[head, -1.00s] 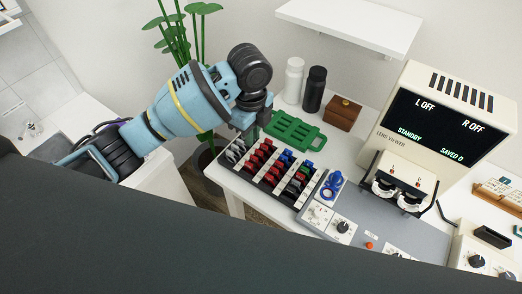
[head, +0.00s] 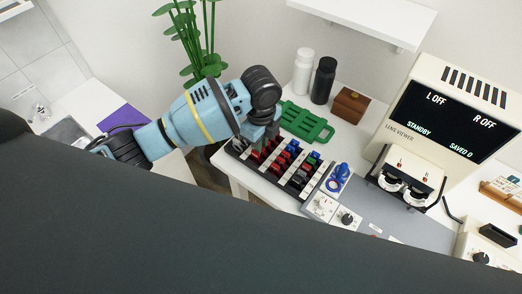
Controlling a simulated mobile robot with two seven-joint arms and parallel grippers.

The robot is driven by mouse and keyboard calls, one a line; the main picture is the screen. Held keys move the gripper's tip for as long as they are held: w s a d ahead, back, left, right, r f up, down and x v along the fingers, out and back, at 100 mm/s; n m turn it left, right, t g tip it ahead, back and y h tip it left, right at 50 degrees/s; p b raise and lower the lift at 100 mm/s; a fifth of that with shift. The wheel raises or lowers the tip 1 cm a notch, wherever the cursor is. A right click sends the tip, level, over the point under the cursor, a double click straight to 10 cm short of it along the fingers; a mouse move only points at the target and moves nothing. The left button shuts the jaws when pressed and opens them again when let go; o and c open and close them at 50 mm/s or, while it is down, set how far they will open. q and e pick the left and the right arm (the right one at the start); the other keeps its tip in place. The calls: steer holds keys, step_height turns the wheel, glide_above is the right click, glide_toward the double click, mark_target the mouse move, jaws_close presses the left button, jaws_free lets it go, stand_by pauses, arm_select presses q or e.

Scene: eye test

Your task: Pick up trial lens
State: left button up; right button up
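The trial lenses stand in rows in a black and white lens rack (head: 301,185) on the white table. Red lenses (head: 277,168), blue lenses (head: 293,146), a green one and dark ones show. My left gripper (head: 259,148) points down at the rack's left end, over or among the lenses there. Its fingertips are small and dark against the rack. I cannot tell whether they touch or hold a lens. The gripper hides part of the rack's left end. My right gripper is not in view.
A green tray with slots (head: 304,122) lies behind the rack. A white bottle (head: 303,72), a black bottle (head: 323,80) and a brown box (head: 350,104) stand beyond it. Right of the rack are a blue item (head: 338,178) and the lens viewer (head: 440,108), reading "STANDBY".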

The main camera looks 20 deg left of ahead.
arm_select(q)
steer(key=shift+f, duration=0.15)
jaws_close()
step_height(320, 180, up, 10)
steer(key=shift+p, duration=0.35)
stand_by(0.3)
steer(key=s+a+r+n, duration=0.1)
steer(key=s+a+n, duration=0.3)
steer(key=n, duration=0.7)
steer(key=s+a+r+n, duration=0.1)
steer(key=s+a+n, duration=0.2)
steer(key=n, duration=0.8)
steer(key=shift+s+a+r, duration=0.2)
steer(key=shift+s+a, duration=0.15)
steer(key=shift+s, duration=0.8)
